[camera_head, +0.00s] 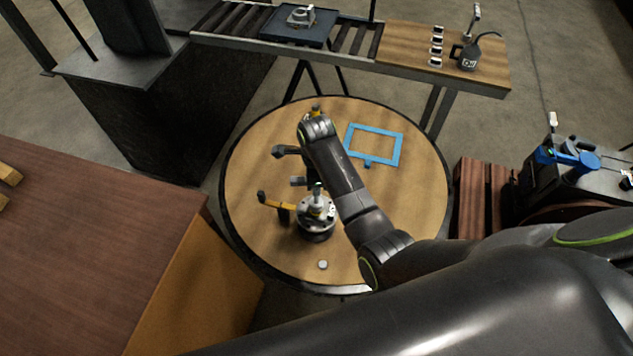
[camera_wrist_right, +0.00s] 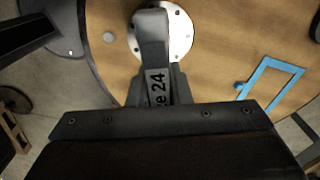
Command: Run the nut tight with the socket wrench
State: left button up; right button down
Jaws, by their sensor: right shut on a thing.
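My right gripper (camera_wrist_right: 163,90) is shut on a dark grey tool marked "24", which I take to be the socket wrench (camera_wrist_right: 153,38). In the wrist view the tool's end covers the middle of a pale round flange with bolt holes (camera_wrist_right: 183,38). In the head view this metal flange (camera_head: 326,216) sits on a dark base on the round table, below my right forearm. I cannot make out the nut, nor whether the tool touches it. My left gripper is not in view.
The round wooden table (camera_head: 405,215) also bears a blue frame (camera_head: 398,148), a yellow and black bar (camera_head: 276,203) and a small grey disc (camera_head: 323,265). A roller conveyor with a dark tray (camera_head: 272,28) runs behind. A brown bench (camera_head: 90,240) stands left.

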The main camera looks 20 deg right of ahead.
jog(key=n, duration=0.6)
jog(key=shift+n, duration=0.4)
jog(key=n, duration=0.6)
jog(key=shift+n, duration=0.3)
jog(key=n, duration=0.6)
jog(key=shift+n, duration=0.3)
jog(key=n, duration=0.6)
dwell(0.4)
